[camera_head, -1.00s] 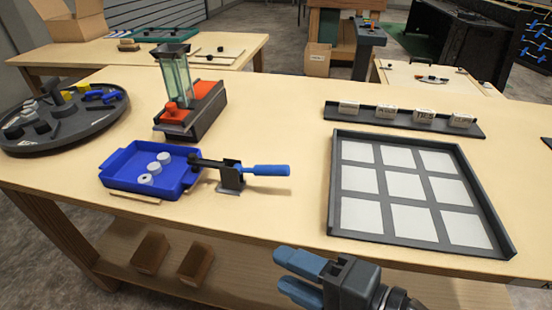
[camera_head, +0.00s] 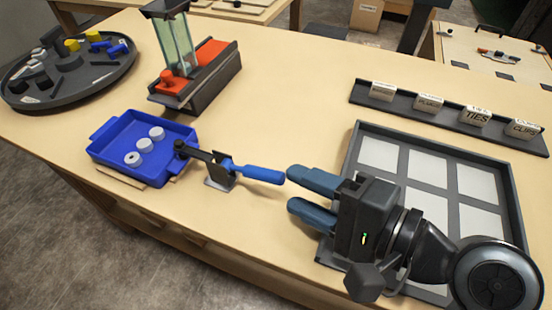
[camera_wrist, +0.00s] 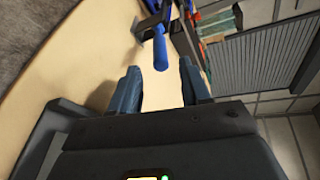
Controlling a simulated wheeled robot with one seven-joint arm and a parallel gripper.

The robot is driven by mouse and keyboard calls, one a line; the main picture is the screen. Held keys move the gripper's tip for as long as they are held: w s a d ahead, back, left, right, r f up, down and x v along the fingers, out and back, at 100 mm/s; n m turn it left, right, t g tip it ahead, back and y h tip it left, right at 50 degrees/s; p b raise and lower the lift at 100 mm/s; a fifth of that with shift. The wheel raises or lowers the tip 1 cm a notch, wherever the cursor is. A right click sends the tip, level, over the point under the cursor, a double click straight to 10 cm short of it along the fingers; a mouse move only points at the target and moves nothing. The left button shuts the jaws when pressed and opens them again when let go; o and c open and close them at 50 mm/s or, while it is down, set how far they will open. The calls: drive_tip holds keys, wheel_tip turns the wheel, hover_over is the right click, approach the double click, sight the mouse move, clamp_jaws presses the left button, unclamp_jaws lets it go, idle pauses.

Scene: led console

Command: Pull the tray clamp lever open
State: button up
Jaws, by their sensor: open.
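The tray clamp (camera_head: 220,172) stands on the table at the right edge of the blue tray (camera_head: 113,173). Its dark arm reaches over the tray's rim. Its blue lever handle (camera_head: 258,174) lies nearly level and points right, toward my gripper (camera_head: 300,193). My gripper is open and empty, with its blue fingertips just right of the handle's end, apart from it. In the wrist view the lever handle (camera_wrist: 161,52) shows ahead, lined up between the open fingers of my gripper (camera_wrist: 160,82). The tray holds a few white round pieces (camera_head: 144,146).
A grey-framed panel of white squares (camera_head: 350,160) lies under and behind my arm. A rack of labelled blocks (camera_head: 468,124) is at the back right. A red-based dispenser (camera_head: 212,72) stands behind the clamp. A round dark turntable (camera_head: 75,85) is at the far left.

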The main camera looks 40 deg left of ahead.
sight(265, 176)
drive_tip(key=x, duration=0.7)
drive_tip(key=shift+a, duration=0.15)
drive_tip(key=shift+c, duration=0.5)
drive_tip(key=shift+s, duration=0.1)
clamp_jaws()
